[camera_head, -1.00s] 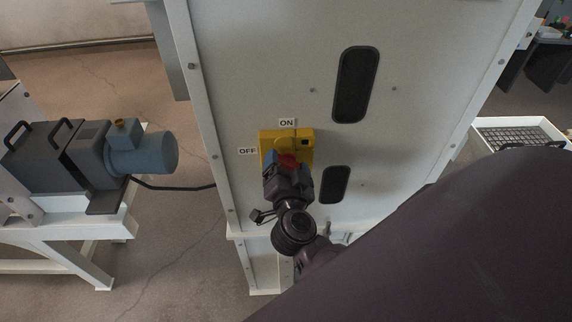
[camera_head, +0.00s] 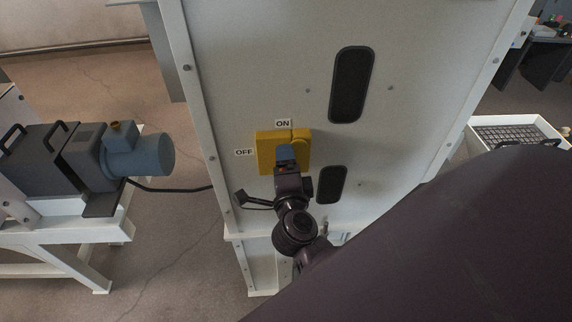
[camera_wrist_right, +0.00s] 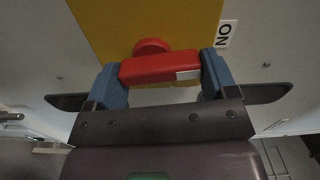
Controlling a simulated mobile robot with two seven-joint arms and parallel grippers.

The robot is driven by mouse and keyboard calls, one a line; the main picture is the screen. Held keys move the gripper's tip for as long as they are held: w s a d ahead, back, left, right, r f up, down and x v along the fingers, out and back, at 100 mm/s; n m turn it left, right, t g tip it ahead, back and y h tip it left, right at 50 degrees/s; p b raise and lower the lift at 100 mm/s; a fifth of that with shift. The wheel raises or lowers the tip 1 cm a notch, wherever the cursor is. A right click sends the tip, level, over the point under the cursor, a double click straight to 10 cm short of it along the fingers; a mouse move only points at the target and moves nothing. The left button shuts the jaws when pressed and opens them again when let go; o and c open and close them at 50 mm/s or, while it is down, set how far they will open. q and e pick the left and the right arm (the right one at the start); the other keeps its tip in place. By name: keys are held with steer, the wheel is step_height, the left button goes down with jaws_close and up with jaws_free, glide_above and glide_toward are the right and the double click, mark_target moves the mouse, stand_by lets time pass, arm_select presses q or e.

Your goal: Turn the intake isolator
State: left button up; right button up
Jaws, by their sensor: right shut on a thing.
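The intake isolator is a yellow box (camera_head: 266,150) on the pale cabinet panel, with an ON label (camera_head: 283,123) above it and an OFF label (camera_head: 243,153) to its left. Its red handle (camera_wrist_right: 152,68) shows in the right wrist view, its white-marked end toward the ON label (camera_wrist_right: 224,34). My right gripper (camera_wrist_right: 163,76) is shut on this handle, one blue finger at each end. In the head view my right gripper (camera_head: 286,153) is seen nearly edge-on in front of the box and hides the handle. My left gripper is not in view.
The cabinet panel (camera_head: 250,60) has two dark oval recesses, one at upper right (camera_head: 352,85) and one right of my gripper (camera_head: 331,184). A blue motor (camera_head: 138,155) on a white stand is at left. A white tray (camera_head: 475,149) is at right.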

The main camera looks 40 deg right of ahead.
steer(key=shift+m, duration=0.7)
steer(key=o, duration=0.8)
steer(key=shift+o, duration=0.2)
steer(key=b+v, duration=0.2)
steer(key=v, duration=0.9)
steer(key=shift+w, duration=0.15)
